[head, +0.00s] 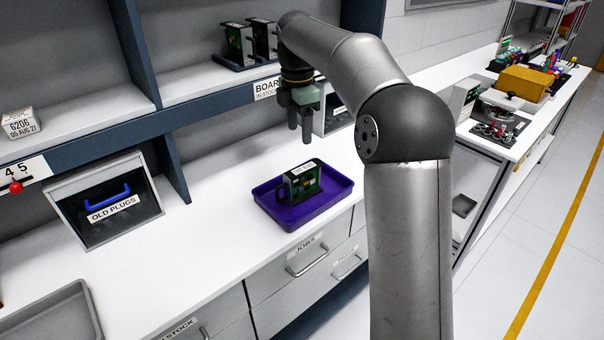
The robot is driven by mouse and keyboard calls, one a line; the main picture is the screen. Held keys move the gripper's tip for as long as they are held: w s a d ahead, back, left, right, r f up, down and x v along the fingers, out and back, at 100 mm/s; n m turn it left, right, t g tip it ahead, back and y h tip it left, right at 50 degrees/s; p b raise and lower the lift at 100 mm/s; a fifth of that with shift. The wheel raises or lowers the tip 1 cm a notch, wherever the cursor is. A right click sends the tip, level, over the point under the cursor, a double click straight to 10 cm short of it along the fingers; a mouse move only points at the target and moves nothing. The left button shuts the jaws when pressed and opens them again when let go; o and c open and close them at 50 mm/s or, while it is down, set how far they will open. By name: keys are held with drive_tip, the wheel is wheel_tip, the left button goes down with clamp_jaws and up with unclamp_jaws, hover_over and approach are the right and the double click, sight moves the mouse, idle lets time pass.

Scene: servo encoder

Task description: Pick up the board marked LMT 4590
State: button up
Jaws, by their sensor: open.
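A green board in a dark frame (301,181) stands upright in a purple tray (329,203) on the white counter. It has a small white label on its top edge, too small to read. Two similar boards, a left one (237,46) and a right one (264,40), stand on the shelf above the "BOARDS IN STOCK" label, which my gripper partly hides. I cannot tell which board is marked LMT 4590. My gripper (299,136) points down, open and empty, above and behind the tray, apart from every board.
A clear-fronted "OLD PLUGS" bin (106,200) stands on the counter at left, and a grey tray (57,318) lies at the front left. The shelf edge (205,101) runs close behind my gripper. The counter between bin and purple tray is clear.

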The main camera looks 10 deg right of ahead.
sight(303, 168)
drive_tip(key=f, duration=0.3)
drive_tip(key=w+f+n, duration=0.1)
drive_tip(key=f, duration=0.3)
drive_tip(key=w+d+f+n, duration=0.1)
drive_tip(key=f, duration=0.3)
drive_tip(key=shift+w+f, duration=0.15)
drive_tip(key=shift+w, duration=0.1)
drive_tip(key=shift+s+d+f, duration=0.1)
drive_tip(key=shift+s+f, duration=0.1)
drive_tip(key=shift+f, duration=1.1)
drive_tip(key=shift+s+d+f, duration=0.1)
drive_tip(key=shift+s+f, duration=0.05)
drive_tip(key=shift+f, duration=1.15)
drive_tip(key=c, duration=1.2)
